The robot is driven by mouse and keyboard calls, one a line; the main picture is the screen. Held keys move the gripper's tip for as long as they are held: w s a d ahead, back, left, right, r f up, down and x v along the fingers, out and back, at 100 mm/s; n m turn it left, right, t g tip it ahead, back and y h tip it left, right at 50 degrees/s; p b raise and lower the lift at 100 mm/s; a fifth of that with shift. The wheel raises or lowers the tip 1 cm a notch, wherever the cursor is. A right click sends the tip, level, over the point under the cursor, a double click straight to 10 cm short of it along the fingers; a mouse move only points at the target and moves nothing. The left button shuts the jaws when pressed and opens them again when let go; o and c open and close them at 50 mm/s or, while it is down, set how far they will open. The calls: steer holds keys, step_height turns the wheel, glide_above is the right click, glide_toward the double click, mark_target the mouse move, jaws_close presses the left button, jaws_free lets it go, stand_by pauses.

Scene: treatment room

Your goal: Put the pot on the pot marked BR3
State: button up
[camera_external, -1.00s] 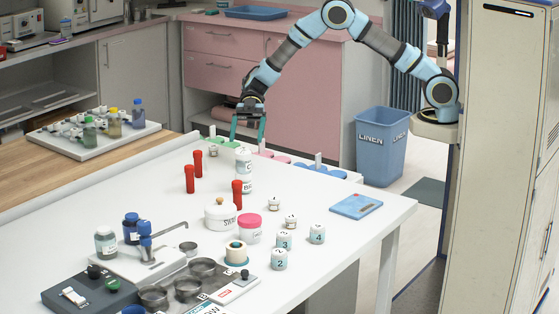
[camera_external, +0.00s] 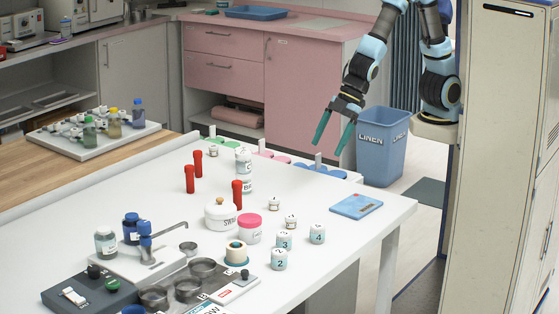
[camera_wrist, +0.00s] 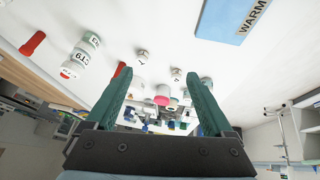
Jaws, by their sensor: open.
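Two white pots stand one on the other near the far edge of the white table. The upper pot (camera_external: 243,160) has a label that starts with C. The lower pot (camera_external: 246,185) has a label that starts with BR, its end not readable. The stack looks upright and aligned. In the wrist view it shows at upper left as the stacked pots (camera_wrist: 82,53). My gripper (camera_external: 334,148) is open and empty, off to the right of the stack and above the table's far edge. Nothing shows between its fingers' grip surfaces in the wrist view (camera_wrist: 160,82).
Red-capped tubes (camera_external: 189,179) stand left of the stack, and another red tube (camera_external: 237,194) stands close in front. A SWAB jar (camera_external: 221,214), a pink-lidded jar (camera_external: 250,230) and several numbered pots (camera_external: 317,234) stand nearer. Coloured trays (camera_external: 320,170) line the far edge.

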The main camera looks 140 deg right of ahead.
steer(key=s+a+f+g+y, duration=0.2)
steer(key=s+a+g, duration=0.2)
steer(key=s+a, duration=0.7)
steer(key=s, duration=0.3)
